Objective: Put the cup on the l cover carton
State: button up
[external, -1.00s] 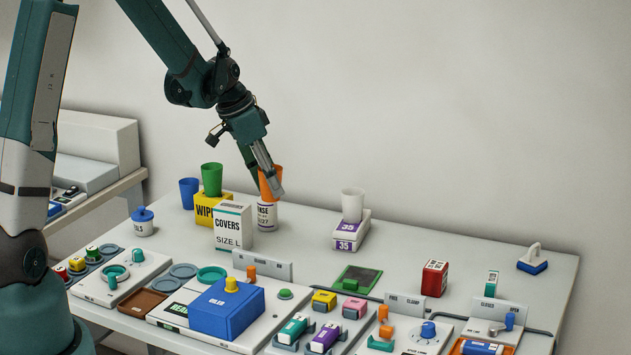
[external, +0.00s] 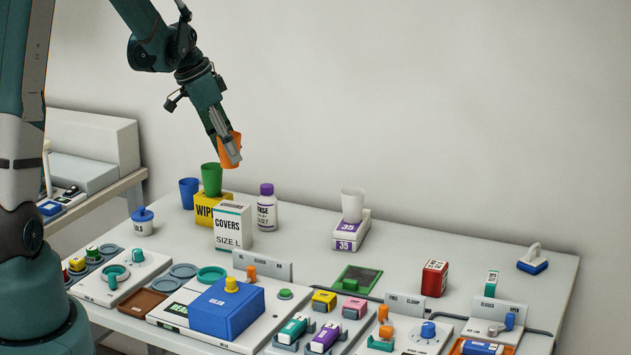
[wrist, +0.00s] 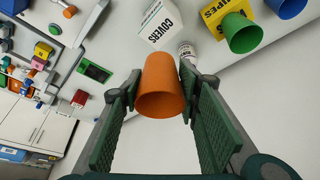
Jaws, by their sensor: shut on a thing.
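The orange cup (external: 227,150) is held between the fingers of my gripper (external: 230,158), up in the air above the back of the table. In the wrist view the orange cup (wrist: 160,88) sits between both finger pads of my gripper (wrist: 160,95). The white L cover carton (external: 233,228), marked COVERS SIZE L, stands upright on the table below the cup. It also shows at the top of the wrist view (wrist: 157,24). Its top looks bare, and the cup is apart from it.
A rinse bottle with a purple cap (external: 267,207) stands right behind the carton. A yellow wipes box (external: 203,209) with a green cup (external: 211,179) on it is to the left, near a blue cup (external: 189,192). A white cup (external: 352,204) stands on a box at right.

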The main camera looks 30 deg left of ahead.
jog(key=shift+f, duration=0.1)
jog(key=shift+f, duration=2.85)
jog(key=shift+f, duration=2.05)
jog(key=shift+f+b, duration=0.2)
jog(key=shift+b, duration=0.25)
jog(key=o, duration=0.7)
jog(key=shift+r, duration=0.2)
